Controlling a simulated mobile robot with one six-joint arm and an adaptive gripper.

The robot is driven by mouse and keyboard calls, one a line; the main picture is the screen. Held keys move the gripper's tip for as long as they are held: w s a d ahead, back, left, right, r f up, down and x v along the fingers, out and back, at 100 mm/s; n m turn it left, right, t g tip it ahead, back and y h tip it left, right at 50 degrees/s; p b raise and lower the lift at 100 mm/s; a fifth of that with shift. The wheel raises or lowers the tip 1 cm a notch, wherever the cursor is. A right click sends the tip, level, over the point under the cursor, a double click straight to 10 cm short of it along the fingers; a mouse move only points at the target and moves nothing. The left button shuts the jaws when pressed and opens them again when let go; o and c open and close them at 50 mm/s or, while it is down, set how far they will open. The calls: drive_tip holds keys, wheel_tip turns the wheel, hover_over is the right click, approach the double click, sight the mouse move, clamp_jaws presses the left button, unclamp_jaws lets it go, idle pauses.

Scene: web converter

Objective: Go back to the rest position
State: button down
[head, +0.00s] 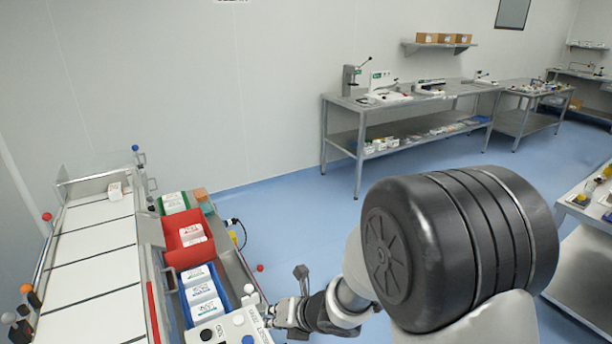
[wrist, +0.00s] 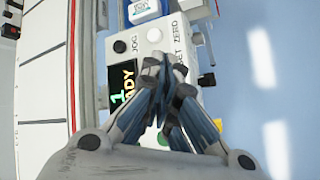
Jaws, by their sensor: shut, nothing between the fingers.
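My gripper (wrist: 163,70) is shut and empty, with its fingertips together over the grey control box (wrist: 150,38) in the wrist view. The box has a black and a white button near the words JOG and SET ZERO, and a display with green text; my fingers hide part of it. Whether the fingertips touch the box I cannot tell. In the head view my gripper (head: 275,314) is at the lower middle, beside the control box (head: 217,328), its fingertips hard to make out.
A white segmented conveyor (head: 92,250) runs along the left. Beside it stand a red bin (head: 172,232), a blue bin (head: 183,290) and a green bin (head: 166,207) with white packs. A steel bench (head: 410,95) stands at the back wall. Blue floor between is clear.

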drive_tip(key=w+d+r+m+t+h, duration=0.2)
drive_tip(key=d+r+m+h, duration=0.2)
drive_tip(key=d+r+m, duration=0.45)
drive_tip(key=s+d+r+m+h, duration=0.2)
drive_tip(key=s+d+r+m, duration=0.15)
drive_tip(key=d+m, duration=0.25)
drive_tip(key=s+d+r+m+h, duration=0.1)
drive_tip(key=s+d+r+m, duration=0.1)
drive_tip(key=d+r+m, duration=0.3)
drive_tip(key=s+d+r+m+g, duration=0.1)
drive_tip(key=s+m, duration=0.7)
drive_tip(key=s, duration=0.2)
drive_tip(key=s+d+r+m+g, duration=0.1)
drive_tip(key=s+d+m, duration=0.1)
drive_tip(key=s+m, duration=0.7)
drive_tip(key=shift+s+d+g, duration=0.15)
drive_tip(key=shift+s+g, duration=0.15)
drive_tip(key=shift+s, duration=0.45)
